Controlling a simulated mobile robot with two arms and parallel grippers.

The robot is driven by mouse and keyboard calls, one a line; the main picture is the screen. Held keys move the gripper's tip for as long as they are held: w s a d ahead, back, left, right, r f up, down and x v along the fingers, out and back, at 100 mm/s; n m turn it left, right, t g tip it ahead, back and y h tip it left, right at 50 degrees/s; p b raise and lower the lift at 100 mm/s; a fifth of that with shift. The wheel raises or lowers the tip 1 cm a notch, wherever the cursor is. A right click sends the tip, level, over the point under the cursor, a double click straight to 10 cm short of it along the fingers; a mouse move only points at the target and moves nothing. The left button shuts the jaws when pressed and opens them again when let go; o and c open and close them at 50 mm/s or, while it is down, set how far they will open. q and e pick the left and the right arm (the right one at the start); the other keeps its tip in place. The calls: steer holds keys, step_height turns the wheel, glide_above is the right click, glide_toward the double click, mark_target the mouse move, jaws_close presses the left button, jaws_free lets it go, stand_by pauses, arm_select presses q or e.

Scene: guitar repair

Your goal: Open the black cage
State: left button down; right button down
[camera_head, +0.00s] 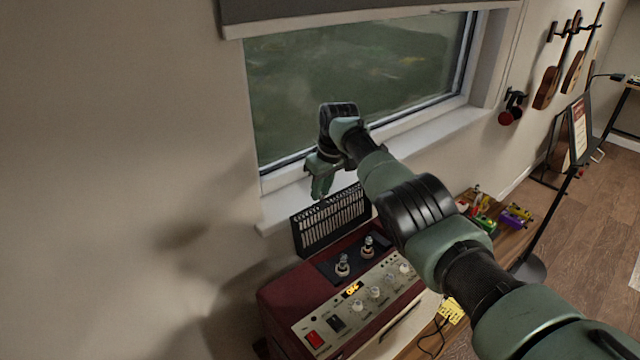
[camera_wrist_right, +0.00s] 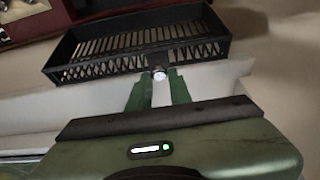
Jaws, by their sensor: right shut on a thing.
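The black cage (camera_head: 330,222), a slotted box-like cover, stands tilted up along the back edge of the dark red amplifier (camera_head: 277,294). Two glass tubes (camera_head: 343,265) are exposed on the amplifier's black top plate. My right gripper (camera_head: 321,186) is above the cage's raised edge. The cage's open inside shows there. My left gripper is not in view.
A window (camera_head: 360,80) with a white sill (camera_head: 420,135) is close behind the cage and my right gripper. Colored small items (camera_head: 485,218) lie on the wooden bench right of the amplifier. Guitars (camera_head: 547,88) hang on the wall at the far right.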

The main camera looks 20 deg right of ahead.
steer(key=shift+w+a+r, duration=0.15)
steer(key=shift+r, duration=0.05)
steer(key=c, duration=1.3)
jaws_free()
steer(key=shift+w+f, duration=0.1)
steer(key=shift+w, duration=0.05)
steer(key=b+v, duration=0.2)
steer(key=v, duration=0.4)
steer(key=shift+r+b, duration=0.35)
steer(key=shift+r, duration=0.3)
steer(key=shift+f, duration=0.1)
